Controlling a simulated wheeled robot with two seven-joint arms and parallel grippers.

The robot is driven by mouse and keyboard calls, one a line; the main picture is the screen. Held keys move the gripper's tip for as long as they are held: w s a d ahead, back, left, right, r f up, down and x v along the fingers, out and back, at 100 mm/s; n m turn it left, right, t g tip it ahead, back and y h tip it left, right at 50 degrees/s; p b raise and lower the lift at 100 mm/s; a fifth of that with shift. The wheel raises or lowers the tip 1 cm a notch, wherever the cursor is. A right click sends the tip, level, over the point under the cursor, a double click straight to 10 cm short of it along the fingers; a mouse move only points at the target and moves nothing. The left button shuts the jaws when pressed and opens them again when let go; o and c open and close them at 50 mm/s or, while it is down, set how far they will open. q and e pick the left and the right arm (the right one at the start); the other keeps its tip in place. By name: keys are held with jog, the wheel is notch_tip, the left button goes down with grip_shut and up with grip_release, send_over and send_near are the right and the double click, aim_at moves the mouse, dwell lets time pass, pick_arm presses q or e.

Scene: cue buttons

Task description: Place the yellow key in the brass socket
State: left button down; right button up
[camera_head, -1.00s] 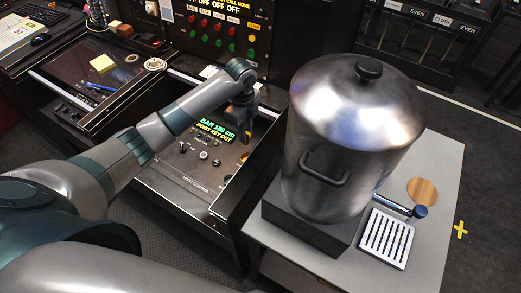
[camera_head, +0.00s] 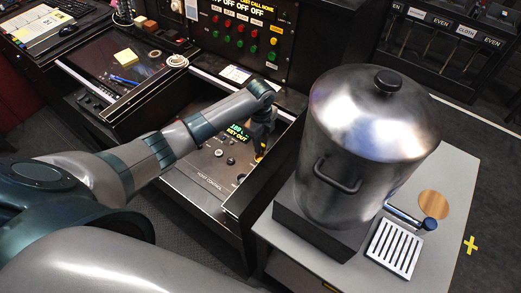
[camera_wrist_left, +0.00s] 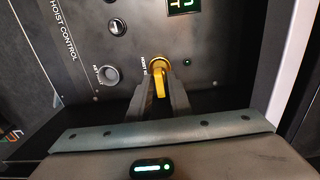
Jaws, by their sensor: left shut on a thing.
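My left gripper (camera_wrist_left: 160,88) is shut on the yellow key (camera_wrist_left: 159,82) in the left wrist view. The key stands between the two dark fingers, its far end at the panel. The rounded brass-yellow socket (camera_wrist_left: 157,63) shows right at the key, beside the printed hoist label. The fingers hide part of it, and I cannot tell how deep the key sits. In the head view, the left gripper (camera_head: 261,138) is over the hoist control panel, with a small yellow patch below it. My right gripper is not in view.
A grey round key holder (camera_wrist_left: 107,75) is left of the socket. A green display (camera_head: 237,132) is partly hidden by my arm. A large steel urn (camera_head: 365,130) stands on the grey table (camera_head: 462,185) to the right, close to the panel's raised side wall.

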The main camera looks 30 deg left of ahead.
pick_arm(q)
jog(key=shift+f, duration=0.25)
notch_tip(320, 180, down, 3)
jog(key=shift+r+p, duration=0.1)
jog(key=shift+p, duration=0.4)
jog(key=shift+f, duration=0.4)
jog(key=shift+f, duration=0.15)
jog(key=c, duration=1.6)
grip_release()
